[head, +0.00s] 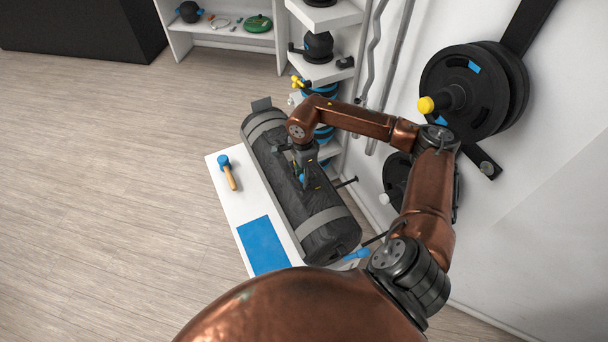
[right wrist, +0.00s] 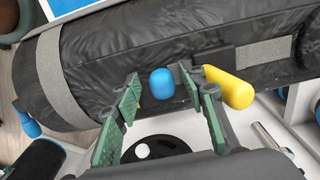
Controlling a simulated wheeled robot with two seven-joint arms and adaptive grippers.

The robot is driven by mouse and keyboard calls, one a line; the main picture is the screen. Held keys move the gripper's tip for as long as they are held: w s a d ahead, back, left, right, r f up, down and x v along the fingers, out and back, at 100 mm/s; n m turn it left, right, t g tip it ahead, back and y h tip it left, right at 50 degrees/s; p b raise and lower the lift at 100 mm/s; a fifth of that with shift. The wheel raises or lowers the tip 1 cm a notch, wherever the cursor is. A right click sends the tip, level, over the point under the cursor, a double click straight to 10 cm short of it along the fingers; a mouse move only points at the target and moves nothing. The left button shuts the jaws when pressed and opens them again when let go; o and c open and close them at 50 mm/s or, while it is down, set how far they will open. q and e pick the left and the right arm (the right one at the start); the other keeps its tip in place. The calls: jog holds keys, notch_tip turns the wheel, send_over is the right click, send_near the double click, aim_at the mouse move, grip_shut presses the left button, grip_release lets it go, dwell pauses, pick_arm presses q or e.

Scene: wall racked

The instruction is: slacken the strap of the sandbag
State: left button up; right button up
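The sandbag (head: 290,190) is a long dark roll lying on a white bench, with grey bands near both ends. It also fills the upper part of the right wrist view (right wrist: 110,70). There a grey strap (right wrist: 262,53) runs along the bag into a dark buckle (right wrist: 212,60). A blue rounded piece (right wrist: 162,86) and a yellow one (right wrist: 229,88) stick out near the buckle. My right gripper (head: 303,170) is over the bag's middle. Its green-padded fingers are apart, with the blue piece showing between their tips; contact cannot be told. My left gripper is out of view.
The white bench (head: 216,179) carries a blue-headed mallet (head: 229,174) and a blue mat (head: 263,245) left of the bag. Black weight plates (head: 455,75) hang on the right wall. White shelves (head: 325,72) with gear stand behind. The floor at left is clear.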

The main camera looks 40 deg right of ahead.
jog(key=shift+r, duration=0.2)
notch_tip(320, 180, up, 12)
jog(key=shift+f, duration=0.2)
dwell(0.6)
